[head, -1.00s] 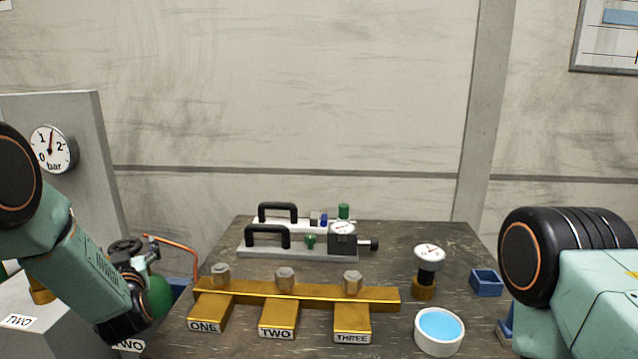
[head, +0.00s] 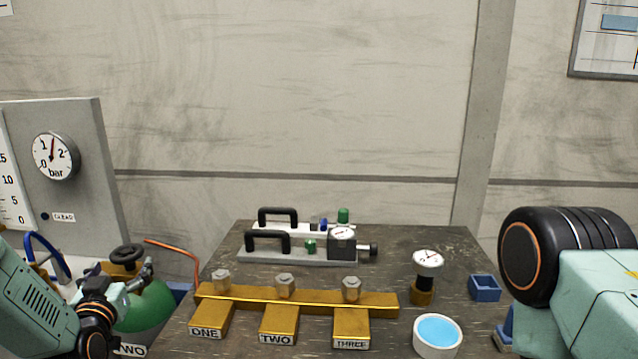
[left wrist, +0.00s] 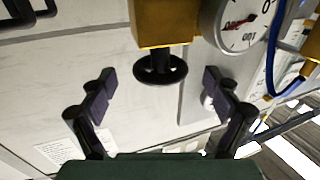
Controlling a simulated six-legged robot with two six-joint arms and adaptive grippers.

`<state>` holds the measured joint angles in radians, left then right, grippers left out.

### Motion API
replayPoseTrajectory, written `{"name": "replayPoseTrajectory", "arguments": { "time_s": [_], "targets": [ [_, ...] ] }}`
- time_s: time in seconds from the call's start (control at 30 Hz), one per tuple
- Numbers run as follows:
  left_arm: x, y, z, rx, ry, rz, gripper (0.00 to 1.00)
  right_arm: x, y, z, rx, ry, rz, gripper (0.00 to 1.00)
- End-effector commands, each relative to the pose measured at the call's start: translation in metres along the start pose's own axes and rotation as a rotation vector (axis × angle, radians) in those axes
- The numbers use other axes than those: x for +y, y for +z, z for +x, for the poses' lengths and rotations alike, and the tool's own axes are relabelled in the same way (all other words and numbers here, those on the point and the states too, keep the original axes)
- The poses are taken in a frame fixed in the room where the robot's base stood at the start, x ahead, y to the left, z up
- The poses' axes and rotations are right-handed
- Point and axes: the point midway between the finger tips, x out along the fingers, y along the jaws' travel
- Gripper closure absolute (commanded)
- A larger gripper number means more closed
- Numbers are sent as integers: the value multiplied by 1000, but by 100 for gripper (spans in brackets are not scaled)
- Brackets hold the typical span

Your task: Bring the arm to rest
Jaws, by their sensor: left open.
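My left arm (head: 45,305) comes in at the lower left of the head view. Its gripper (head: 147,272) is small there, beside a green round vessel (head: 150,305) and partly lost against the clutter. In the left wrist view the gripper (left wrist: 158,85) is open, with its two dark fingers wide apart and nothing held. A black handwheel (left wrist: 160,72) under a brass block (left wrist: 165,22) shows between and beyond the fingertips; I cannot tell whether they touch it. My right arm (head: 570,260) rests at the right edge; its gripper is out of view.
A pressure gauge (head: 55,157) sits on the grey panel (head: 90,125) at left. A blue hose (left wrist: 271,70) hangs close by.

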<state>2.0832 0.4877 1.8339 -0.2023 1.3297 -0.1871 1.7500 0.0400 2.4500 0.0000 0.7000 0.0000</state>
Motion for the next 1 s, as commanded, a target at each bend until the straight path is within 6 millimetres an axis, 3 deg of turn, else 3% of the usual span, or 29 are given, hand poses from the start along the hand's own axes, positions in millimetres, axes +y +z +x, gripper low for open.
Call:
{"name": "replayPoseTrajectory", "arguments": {
  "time_s": [0.2, 0.4, 1.0],
  "targets": [
    [0, 0, -35, -3, -1, -2, 11, 0, 0, -5, 0, 0, 0, 60],
    [-21, 12, -39, -53, -111, -51, 11, 0, 0, -4, 0, 0, 0, 60],
    [-30, 20, -43, -89, -185, -72, 11, 0, 0, -2, 0, 0, 0, 60]
  ]
}}
